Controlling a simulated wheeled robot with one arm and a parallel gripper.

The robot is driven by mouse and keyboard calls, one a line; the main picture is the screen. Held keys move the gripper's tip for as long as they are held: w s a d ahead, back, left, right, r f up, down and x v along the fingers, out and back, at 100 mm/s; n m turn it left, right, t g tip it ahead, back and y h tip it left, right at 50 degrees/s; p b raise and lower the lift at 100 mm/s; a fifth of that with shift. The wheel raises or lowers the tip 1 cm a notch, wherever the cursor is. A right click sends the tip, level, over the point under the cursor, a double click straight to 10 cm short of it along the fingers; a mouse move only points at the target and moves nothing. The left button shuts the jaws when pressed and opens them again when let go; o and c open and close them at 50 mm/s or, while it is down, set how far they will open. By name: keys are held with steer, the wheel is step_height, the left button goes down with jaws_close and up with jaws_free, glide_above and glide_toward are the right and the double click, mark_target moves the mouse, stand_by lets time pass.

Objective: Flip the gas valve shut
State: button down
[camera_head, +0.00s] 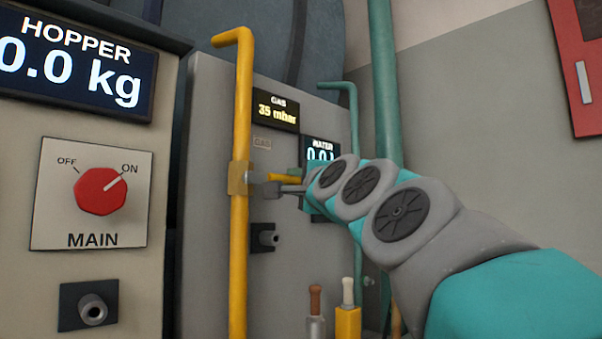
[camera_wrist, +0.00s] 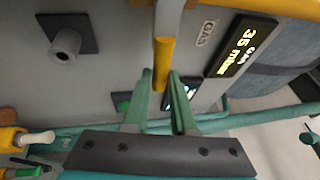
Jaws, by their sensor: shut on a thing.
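The yellow gas pipe (camera_head: 240,270) runs vertically up the grey panel, with a tan valve body (camera_head: 238,179) on it. The valve's yellow handle (camera_head: 284,177) sticks out to the right, roughly across the pipe. In the wrist view the handle (camera_wrist: 163,62) reaches down from the pipe at the top edge and lies between my fingers. My gripper (camera_head: 291,187), also in the wrist view (camera_wrist: 164,76), is shut on the handle, well out from the valve body. The gas display (camera_head: 276,109) reads 35 mbar. The fingers partly hide the handle's outer end.
A water display (camera_head: 319,151) and green pipe (camera_head: 352,120) are beside my wrist. A dark square fitting with a grey stub (camera_head: 266,238) is below the handle. A red MAIN switch (camera_head: 101,191) stands left, pointing at ON. Two handled items (camera_head: 347,315) stand below my arm.

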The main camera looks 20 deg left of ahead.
steer(key=shift+f+m, duration=0.3)
steer(key=shift+f, duration=0.1)
steer(key=c, duration=0.7)
jaws_free()
steer(key=shift+c, duration=0.2)
steer(key=b+v, duration=0.2)
steer(key=v, duration=0.5)
steer(key=shift+s+d, duration=0.25)
steer(key=shift+s, duration=0.05)
